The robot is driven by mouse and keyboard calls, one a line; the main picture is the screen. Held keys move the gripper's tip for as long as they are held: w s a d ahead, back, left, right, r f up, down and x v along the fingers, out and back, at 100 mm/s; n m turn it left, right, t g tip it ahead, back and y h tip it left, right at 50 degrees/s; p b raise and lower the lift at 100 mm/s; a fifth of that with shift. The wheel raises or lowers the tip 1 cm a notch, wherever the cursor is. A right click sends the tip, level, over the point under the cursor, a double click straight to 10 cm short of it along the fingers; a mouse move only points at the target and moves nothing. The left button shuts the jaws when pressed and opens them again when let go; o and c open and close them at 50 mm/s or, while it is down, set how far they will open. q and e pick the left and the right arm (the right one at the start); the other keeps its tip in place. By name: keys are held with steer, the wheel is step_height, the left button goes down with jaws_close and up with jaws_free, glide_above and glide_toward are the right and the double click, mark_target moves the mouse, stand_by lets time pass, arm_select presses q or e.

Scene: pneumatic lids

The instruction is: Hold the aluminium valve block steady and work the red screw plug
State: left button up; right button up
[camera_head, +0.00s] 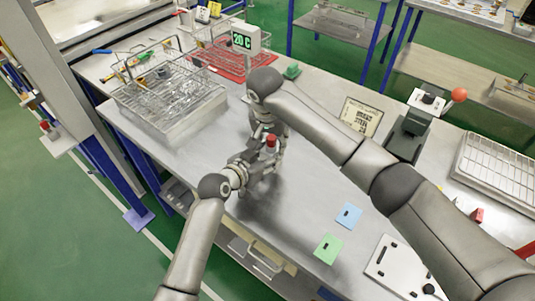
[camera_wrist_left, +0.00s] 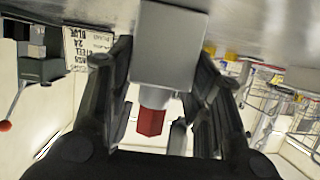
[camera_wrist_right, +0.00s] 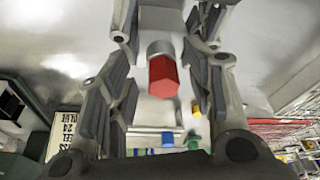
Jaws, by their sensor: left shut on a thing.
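The aluminium valve block (camera_wrist_left: 170,45) is a pale grey block, held between the fingers of my left gripper (camera_wrist_left: 165,85). In the head view it is mostly hidden by the grippers. The red screw plug (camera_wrist_right: 163,76) sticks out of a round metal collar on the block. The plug also shows in the left wrist view (camera_wrist_left: 150,121) and in the head view (camera_head: 271,140). My left gripper (camera_head: 262,160) is shut on the block. My right gripper (camera_wrist_right: 158,95) is open, its fingers on either side of the plug with visible gaps.
A wire basket (camera_head: 165,95) stands on the bench to the left, with a red tray (camera_head: 232,62) behind it. A blue card (camera_head: 349,215) and a green card (camera_head: 328,248) lie near the front edge. A dark fixture with a red-knobbed lever (camera_head: 459,95) stands at right.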

steer(key=shift+s+a+f, duration=0.15)
steer(key=shift+s+f, duration=0.05)
